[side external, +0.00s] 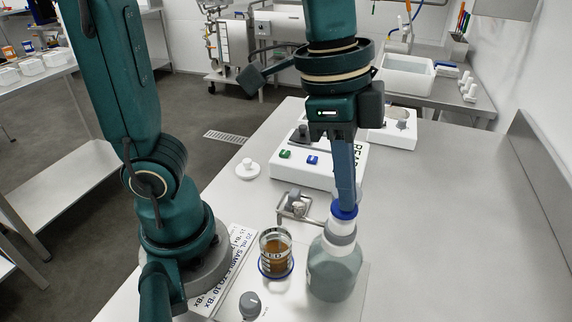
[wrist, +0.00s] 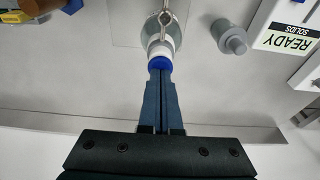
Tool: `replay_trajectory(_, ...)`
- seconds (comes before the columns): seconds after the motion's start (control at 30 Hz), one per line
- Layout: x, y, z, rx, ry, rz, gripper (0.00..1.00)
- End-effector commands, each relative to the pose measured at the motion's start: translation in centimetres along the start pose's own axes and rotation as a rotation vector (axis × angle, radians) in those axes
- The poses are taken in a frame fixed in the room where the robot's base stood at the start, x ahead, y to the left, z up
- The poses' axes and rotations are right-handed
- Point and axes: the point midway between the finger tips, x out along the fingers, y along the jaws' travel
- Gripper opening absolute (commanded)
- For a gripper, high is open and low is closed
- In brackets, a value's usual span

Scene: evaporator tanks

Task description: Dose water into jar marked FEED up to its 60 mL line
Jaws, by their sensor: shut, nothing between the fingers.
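The glass jar (side external: 275,254), with dark lettering that seems to read FEED, stands upright on a pale plate with a blue ring at its base. It holds brown liquid; its level against the marks is too small to read. To its right stands a grey-green bottle (side external: 334,268) with a white collar and blue cap (side external: 344,211). My gripper (side external: 346,203) points down with its fingers shut and empty, tips at the blue cap. In the wrist view the fingertips (wrist: 161,72) meet the blue cap (wrist: 160,60); whether they press it I cannot tell.
A metal fitting (side external: 294,205) stands behind the jar. A grey knob (side external: 250,305) is in front. A printed card (side external: 232,262) lies left of the jar. A white box (side external: 318,165) with green and blue buttons stands behind. The bench to the right is clear.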

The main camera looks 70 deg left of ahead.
Motion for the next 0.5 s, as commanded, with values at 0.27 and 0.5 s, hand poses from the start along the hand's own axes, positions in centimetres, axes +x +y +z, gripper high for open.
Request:
replay_trajectory(0.27,-0.2,0.0,-0.1,0.000,0.000,0.000,0.00)
replay_trajectory(0.5,-2.0,0.0,-0.4,0.000,0.000,-0.001,0.00)
